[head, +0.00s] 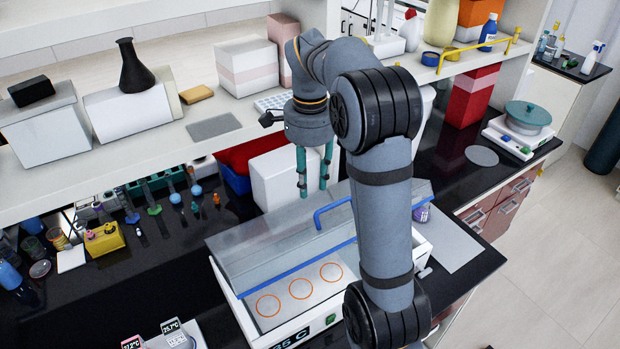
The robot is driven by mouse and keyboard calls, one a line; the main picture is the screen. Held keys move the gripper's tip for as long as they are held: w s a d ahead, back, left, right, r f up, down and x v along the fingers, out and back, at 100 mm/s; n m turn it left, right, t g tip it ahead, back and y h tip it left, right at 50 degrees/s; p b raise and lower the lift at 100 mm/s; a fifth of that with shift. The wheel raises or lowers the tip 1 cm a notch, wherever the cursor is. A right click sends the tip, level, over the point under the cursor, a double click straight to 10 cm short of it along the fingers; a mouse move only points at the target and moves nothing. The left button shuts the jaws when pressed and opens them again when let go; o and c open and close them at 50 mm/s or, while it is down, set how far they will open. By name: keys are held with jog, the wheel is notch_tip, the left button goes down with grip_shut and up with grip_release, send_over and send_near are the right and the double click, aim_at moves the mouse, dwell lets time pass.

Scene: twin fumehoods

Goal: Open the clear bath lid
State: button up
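The bath (297,330) is a white box on the black bench, with a lit temperature display on its front and three orange rings (301,288) on its top. Its clear lid (265,245) is a greyish see-through panel over the rear part, with a blue strip along its front edge. How far the lid is raised is hard to tell. A blue handle (318,216) stands on the lid. My gripper (314,190) points down just above and behind the handle, fingers apart and empty, apparently not touching it. My arm hides the bath's right part.
A shelf edge (215,127) with boxes and a dark flask (134,68) runs close behind my gripper. A white container (282,178) and blue bin stand behind the bath. Racks and a yellow box (104,240) are left; a balance (518,130) is right.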

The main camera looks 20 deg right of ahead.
jog(key=shift+r, duration=0.1)
notch_tip(320, 180, up, 12)
dwell(0.8)
jog(key=shift+c, duration=0.3)
